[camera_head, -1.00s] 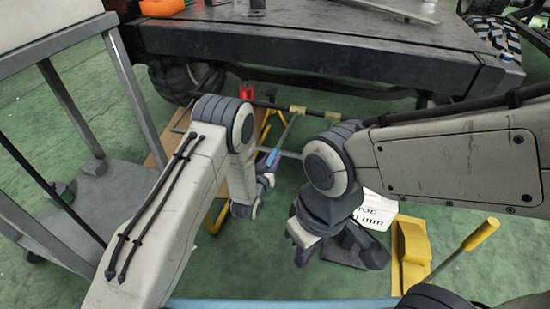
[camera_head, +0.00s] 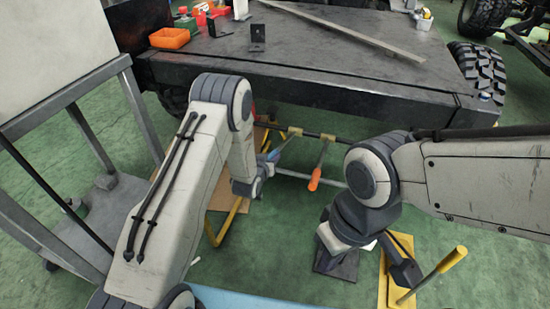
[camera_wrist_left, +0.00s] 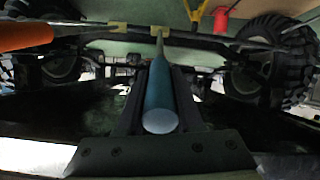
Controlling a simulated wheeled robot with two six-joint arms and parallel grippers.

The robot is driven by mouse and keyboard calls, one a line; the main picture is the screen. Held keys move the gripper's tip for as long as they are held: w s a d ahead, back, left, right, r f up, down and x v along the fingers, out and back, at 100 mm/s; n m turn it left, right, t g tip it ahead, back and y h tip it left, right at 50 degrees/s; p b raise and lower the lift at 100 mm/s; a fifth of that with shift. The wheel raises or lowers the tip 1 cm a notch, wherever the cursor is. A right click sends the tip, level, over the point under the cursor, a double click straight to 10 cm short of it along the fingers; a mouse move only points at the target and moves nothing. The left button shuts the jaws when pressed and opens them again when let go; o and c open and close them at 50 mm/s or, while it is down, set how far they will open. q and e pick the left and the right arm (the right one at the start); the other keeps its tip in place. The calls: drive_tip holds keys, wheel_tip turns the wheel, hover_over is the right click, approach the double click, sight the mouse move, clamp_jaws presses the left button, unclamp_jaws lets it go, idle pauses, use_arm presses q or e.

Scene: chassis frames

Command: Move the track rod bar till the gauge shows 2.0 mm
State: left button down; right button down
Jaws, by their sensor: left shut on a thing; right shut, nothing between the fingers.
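The track rod bar (camera_head: 312,134) is a thin dark bar below the front of the vehicle frame, with yellow clamps (camera_head: 293,132) on it. My left gripper (camera_wrist_left: 160,100) is shut on a blue handle (camera_wrist_left: 160,92), whose metal shaft reaches a yellow clamp. The handle also shows in the head view (camera_head: 274,155). An orange-handled tool (camera_head: 315,179) hangs from the other clamp, apart from my grippers. My right gripper (camera_head: 406,272) is shut and empty, low over the floor items. Only a white sliver of what may be the gauge shows behind it; no reading is visible.
A yellow stand (camera_head: 397,295) with a yellow-handled lever (camera_head: 440,267) is at lower right. A grey cart (camera_head: 85,225) stands at left. The frame top (camera_head: 330,55) holds an orange bin (camera_head: 170,38) and a long metal strip.

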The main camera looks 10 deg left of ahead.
use_arm(q)
drive_tip(key=shift+r, duration=0.1)
drive_tip(key=c, duration=0.6)
unclamp_jaws()
drive_tip(key=shift+s, duration=0.1)
drive_tip(key=p+v, duration=0.3)
drive_tip(key=v, duration=0.7)
drive_tip(key=shift+s, duration=0.2)
